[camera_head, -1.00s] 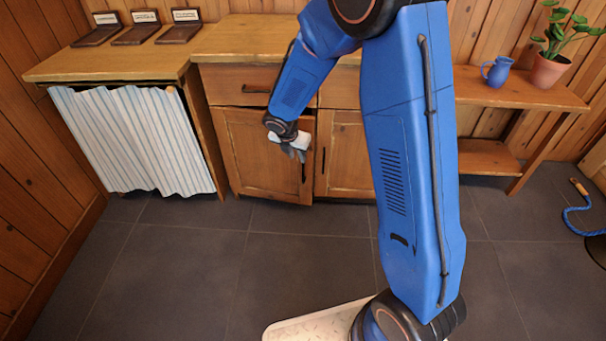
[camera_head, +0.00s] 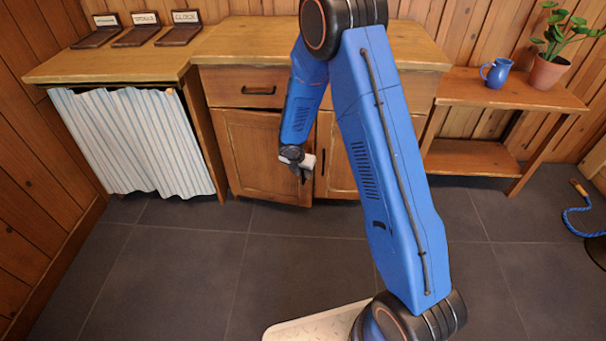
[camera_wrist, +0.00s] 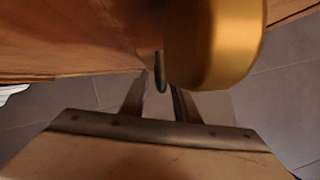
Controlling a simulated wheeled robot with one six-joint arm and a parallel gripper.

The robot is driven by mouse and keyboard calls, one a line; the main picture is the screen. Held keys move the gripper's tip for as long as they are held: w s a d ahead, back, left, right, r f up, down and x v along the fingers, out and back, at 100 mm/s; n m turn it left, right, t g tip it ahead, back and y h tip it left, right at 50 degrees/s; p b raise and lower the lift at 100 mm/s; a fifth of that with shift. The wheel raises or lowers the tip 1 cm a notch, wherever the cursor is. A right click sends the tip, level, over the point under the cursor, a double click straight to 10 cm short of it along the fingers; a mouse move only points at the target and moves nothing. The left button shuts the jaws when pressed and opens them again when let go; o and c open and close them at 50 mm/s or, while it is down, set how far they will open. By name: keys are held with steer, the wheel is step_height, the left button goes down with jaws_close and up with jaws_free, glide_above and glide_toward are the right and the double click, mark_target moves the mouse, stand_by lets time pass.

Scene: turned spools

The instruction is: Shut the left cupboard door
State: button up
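The left cupboard door (camera_head: 250,155) is a wooden panel under the drawer. It stands slightly ajar, its lower right corner forward of the right door's bottom edge. My gripper (camera_head: 304,174) is at the door's right side, by its handle, which it largely hides in the head view. In the wrist view my gripper (camera_wrist: 160,88) has its two fingers apart, with the dark handle (camera_wrist: 160,74) between or just beyond the tips. Whether they touch it is unclear. The door's wood (camera_wrist: 75,40) fills the upper left there.
The right cupboard door (camera_head: 340,165) is partly behind my arm. A striped curtain (camera_head: 135,140) hangs to the left. A side table (camera_head: 520,92) with a blue jug (camera_head: 496,72) and a potted plant (camera_head: 549,70) stands right. The grey floor (camera_head: 190,260) in front is clear.

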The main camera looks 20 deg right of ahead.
steer(key=shift+w+f, duration=0.1)
steer(key=shift+f, duration=0.15)
steer(key=shift+c, duration=0.7)
jaws_close()
steer(key=shift+w+d, duration=0.1)
